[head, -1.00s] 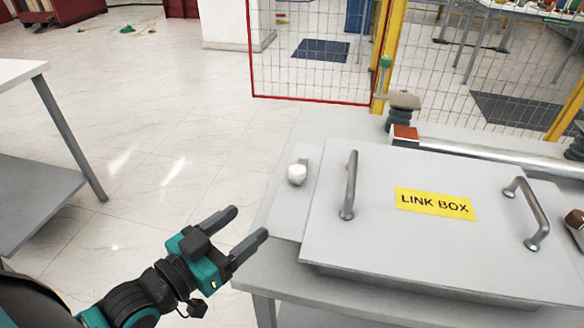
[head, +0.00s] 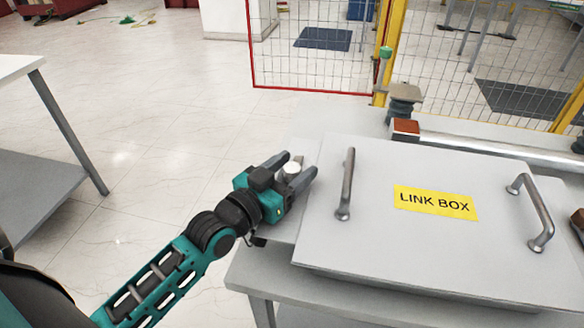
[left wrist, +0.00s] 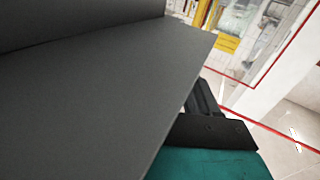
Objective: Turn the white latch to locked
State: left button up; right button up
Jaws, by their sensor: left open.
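The white latch (head: 292,168), a small round knob, sits on the grey panel left of the link box lid (head: 365,235). My left gripper (head: 296,164) is open at the latch in the head view, with one dark finger on each side of the knob. I cannot tell whether either finger touches it. The gripper partly hides the latch and its mount. In the left wrist view, part of my gripper (left wrist: 215,132) shows at the bottom, and the latch cannot be made out. My right gripper is not in view.
The lid bears a yellow LINK BOX label (head: 435,202) and two metal handles; the left handle (head: 346,185) stands close to my left gripper. A red-edged mesh fence (head: 310,60) is behind. A side table (head: 40,170) stands at the left, with open floor between.

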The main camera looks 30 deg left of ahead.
pick_arm(q)
jog(key=shift+c, duration=0.3)
jog(key=c, duration=0.9)
jog(key=shift+o, duration=0.2)
